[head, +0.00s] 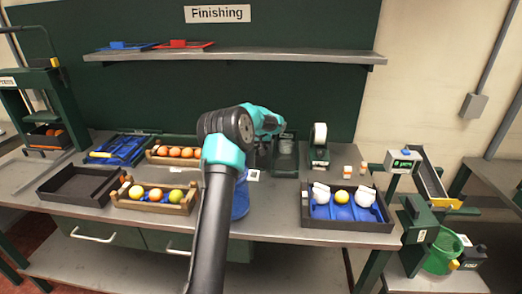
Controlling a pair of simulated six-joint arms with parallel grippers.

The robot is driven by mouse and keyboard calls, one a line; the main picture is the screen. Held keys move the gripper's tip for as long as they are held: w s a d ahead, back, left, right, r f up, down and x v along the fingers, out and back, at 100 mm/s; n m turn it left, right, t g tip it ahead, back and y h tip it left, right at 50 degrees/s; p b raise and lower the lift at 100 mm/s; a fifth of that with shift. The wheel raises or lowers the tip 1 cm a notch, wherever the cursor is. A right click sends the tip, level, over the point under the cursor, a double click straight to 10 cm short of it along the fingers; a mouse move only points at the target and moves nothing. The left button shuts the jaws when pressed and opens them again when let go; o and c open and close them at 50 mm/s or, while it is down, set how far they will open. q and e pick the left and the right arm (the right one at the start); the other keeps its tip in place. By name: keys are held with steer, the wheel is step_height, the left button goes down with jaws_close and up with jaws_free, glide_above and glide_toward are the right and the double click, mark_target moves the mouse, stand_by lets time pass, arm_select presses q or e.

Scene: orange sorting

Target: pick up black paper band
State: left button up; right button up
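I cannot make out a black paper band for certain; it may be too small or hidden behind my arm. A dark holder (285,152) stands at the back of the bench, just right of my wrist. One arm comes up from the bottom, left of centre, and I take it for my left. Its dark gripper (261,157) points down beside the holder, under the teal wrist. The fingertips are too small and covered to tell open from shut. My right gripper is not in view.
A label roll dispenser (319,147) stands right of the holder. A black tray (348,232) holds an orange fruit and white wrapped items. Fruit crates (153,206) and an empty dark tray (78,187) lie left. A blue object (241,200) is partly behind my arm.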

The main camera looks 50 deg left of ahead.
arm_select(q)
steer(key=x, duration=0.3)
steer(key=shift+f, duration=0.2)
steer(key=c, duration=1)
